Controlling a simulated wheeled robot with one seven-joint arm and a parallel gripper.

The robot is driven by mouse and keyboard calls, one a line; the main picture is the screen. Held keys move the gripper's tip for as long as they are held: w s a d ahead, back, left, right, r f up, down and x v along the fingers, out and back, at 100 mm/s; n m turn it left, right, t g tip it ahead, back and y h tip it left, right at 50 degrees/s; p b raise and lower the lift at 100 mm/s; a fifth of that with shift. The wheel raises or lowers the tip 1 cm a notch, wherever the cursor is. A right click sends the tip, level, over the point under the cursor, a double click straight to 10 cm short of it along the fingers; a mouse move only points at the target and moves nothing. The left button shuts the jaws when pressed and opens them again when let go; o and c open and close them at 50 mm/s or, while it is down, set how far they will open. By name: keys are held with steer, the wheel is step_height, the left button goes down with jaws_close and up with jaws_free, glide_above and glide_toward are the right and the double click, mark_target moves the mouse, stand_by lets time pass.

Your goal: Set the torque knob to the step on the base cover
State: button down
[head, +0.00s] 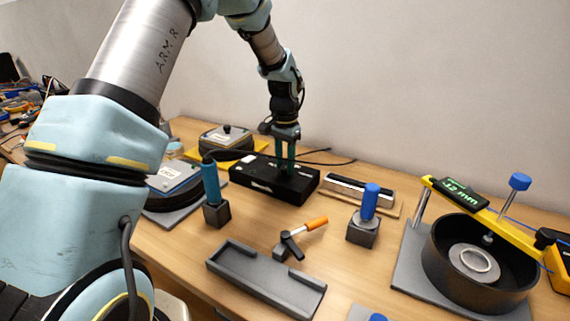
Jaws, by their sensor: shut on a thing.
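A black box (248,178) lies on the bench below my arm, with a small white marking on its front face. My gripper (286,172) points down onto the right part of its top, its fingers shut on the torque knob there. The knob is mostly hidden by the fingers, and its setting cannot be read. A round device with a labelled plate (172,180) stands left of the box, and another labelled cover (228,137) lies behind it. Their print is too small to read, and I cannot tell which is the base cover.
A teal-handled tool (210,183) and a blue-handled tool (370,198) stand in dark blocks. A round black gauge fixture (440,262) reading 12 mm stands at right. A cable runs behind the box.

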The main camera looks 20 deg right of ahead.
mark_target(285, 168)
steer(key=c, duration=0.5)
jaws_free()
step_height(285, 168, up, 11)
steer(key=b, duration=0.2)
steer(key=shift+b, duration=0.35)
steer(key=shift+s+f, duration=0.1)
steer(key=shift+f, duration=0.05)
